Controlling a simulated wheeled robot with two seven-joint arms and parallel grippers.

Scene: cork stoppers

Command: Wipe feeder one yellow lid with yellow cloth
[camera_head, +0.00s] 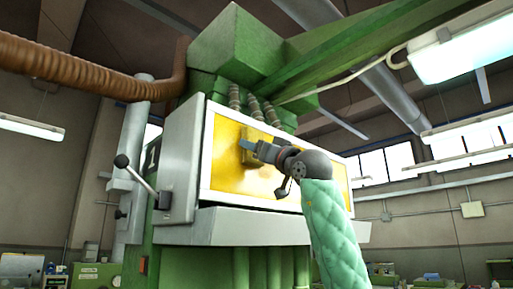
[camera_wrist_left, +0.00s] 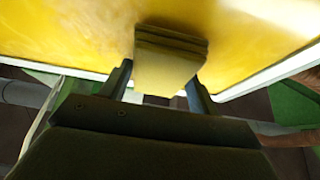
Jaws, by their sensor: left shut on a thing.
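The yellow lid (camera_head: 226,160) is a wide glossy panel in a pale frame on the front of the green machine, beside a "1" mark. It also fills the top of the left wrist view (camera_wrist_left: 70,32). My left gripper (camera_head: 251,147) is in front of the lid's left-middle part, its arm in a mint quilted sleeve. In the left wrist view its fingers are shut on the folded yellow cloth (camera_wrist_left: 165,68). The cloth's far edge is at the lid's surface and seems to touch it. The gripper and wrist hide part of the lid. My right gripper is not in view.
A lever with a black knob (camera_head: 122,161) sticks out left of the lid. A grey ledge (camera_head: 240,225) runs below it. A brown ribbed hose (camera_head: 90,72) enters at upper left. Lit lamps hang overhead. Open air lies to the right.

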